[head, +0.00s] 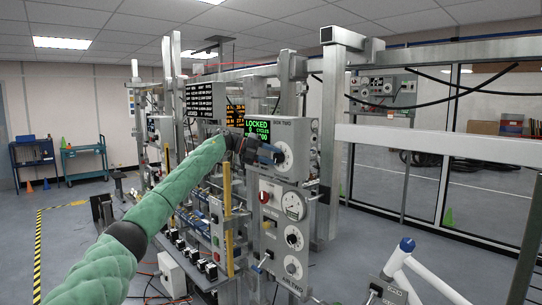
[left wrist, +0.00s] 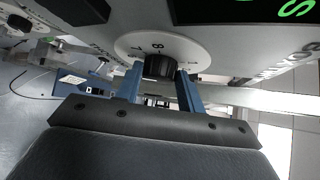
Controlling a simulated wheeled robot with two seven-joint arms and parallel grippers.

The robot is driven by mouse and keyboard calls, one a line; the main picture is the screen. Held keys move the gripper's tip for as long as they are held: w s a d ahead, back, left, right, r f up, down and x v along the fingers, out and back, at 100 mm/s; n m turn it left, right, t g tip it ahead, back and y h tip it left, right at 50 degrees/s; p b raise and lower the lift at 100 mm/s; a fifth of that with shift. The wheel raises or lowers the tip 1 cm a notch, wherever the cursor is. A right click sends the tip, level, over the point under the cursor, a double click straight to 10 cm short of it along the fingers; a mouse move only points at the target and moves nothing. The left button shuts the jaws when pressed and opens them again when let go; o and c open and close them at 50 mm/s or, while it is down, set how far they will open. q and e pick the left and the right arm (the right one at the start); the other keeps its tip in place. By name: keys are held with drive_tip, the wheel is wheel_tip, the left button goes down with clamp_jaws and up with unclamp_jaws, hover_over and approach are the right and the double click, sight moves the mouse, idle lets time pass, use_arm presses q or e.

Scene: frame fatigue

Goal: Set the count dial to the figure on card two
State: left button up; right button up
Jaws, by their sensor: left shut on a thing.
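The count dial (head: 283,164) is a white disc with a black knob on the front of a grey box, beside a green-lit display (head: 258,130) that reads LOCKED and CYCLES. In the left wrist view the white disc (left wrist: 128,43) carries small black figures, with an 8 near the knob. My left gripper (head: 276,154) has its blue fingers on both sides of the black knob (left wrist: 160,66) and is shut on it. The dial's setting is too small to read surely. I cannot make out card two. My right gripper is not in view.
Below, a grey panel (head: 268,217) carries a red knob, a round gauge (head: 293,206) and more dials. A metal post (head: 333,130) stands close on the right. A white tube frame with a blue end (head: 407,244) is at lower right. Open floor lies at left.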

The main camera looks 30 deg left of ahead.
use_arm(q)
drive_tip(key=shift+d+f+y, duration=0.1)
drive_tip(key=shift+f+y, duration=0.05)
drive_tip(key=shift+y, duration=0.15)
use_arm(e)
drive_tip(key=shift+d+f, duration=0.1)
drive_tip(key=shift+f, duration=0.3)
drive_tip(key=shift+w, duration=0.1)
use_arm(q)
drive_tip(key=o, duration=1)
drive_tip(key=shift+c, duration=0.2)
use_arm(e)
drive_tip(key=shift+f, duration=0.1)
use_arm(q)
drive_tip(key=shift+s+a+r, duration=0.15)
drive_tip(key=shift+a+r, duration=0.05)
drive_tip(key=shift+a, duration=0.1)
drive_tip(key=b+v, duration=0.2)
drive_tip(key=v, duration=0.5)
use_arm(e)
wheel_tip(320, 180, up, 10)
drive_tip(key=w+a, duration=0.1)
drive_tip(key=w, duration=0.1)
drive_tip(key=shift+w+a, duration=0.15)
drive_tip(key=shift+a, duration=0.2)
